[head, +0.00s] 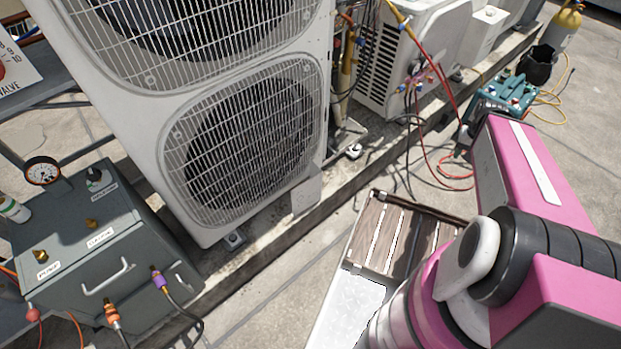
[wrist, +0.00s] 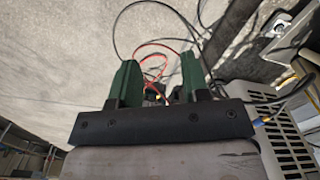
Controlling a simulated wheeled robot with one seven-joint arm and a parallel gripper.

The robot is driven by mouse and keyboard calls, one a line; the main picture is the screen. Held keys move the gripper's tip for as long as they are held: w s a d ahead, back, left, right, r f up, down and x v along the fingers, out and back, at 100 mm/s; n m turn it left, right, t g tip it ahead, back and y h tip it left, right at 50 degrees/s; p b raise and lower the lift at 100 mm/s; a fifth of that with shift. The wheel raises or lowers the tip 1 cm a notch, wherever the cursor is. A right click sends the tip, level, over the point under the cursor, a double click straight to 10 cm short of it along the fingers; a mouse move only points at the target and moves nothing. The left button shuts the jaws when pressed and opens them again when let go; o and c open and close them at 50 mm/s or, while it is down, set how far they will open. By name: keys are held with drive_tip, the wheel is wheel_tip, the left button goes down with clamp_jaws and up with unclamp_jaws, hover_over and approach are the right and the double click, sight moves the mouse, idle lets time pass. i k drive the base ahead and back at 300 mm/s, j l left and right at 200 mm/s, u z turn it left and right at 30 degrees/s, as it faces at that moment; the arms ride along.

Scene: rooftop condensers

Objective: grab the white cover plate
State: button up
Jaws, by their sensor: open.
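A small pale plate (head: 307,193), which looks like the white cover plate, is at the lower right corner of the large condenser in the head view. I cannot tell whether it is fixed there or leaning. I cannot make out the plate in the wrist view. My gripper (wrist: 158,78) shows in the wrist view with two green fingers apart, and nothing is seen held between them. Concrete, a red hose and black cables lie beyond the fingers. In the head view my arm fills the lower right, and the gripper cannot be seen there.
The large condenser (head: 150,150) stands on a concrete curb. A grey box (head: 90,240) with gauge and hoses is at left. A slatted bench (head: 390,238) with a white surface (head: 345,308) is partly behind my arm. A teal manifold case (head: 503,95) and red hoses lie at right.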

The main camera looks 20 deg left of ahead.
sight(309, 192)
drive_tip(key=u, duration=0.4)
drive_tip(key=k+u, duration=0.1)
drive_tip(key=u, duration=0.7)
drive_tip(key=k+j+u, duration=0.1)
drive_tip(key=u, duration=0.35)
drive_tip(key=k+j+z, duration=0.1)
drive_tip(key=z, duration=0.25)
drive_tip(key=k+j+z, duration=0.15)
drive_tip(key=z, duration=0.25)
drive_tip(key=k+j+z, duration=0.15)
drive_tip(key=z, duration=0.2)
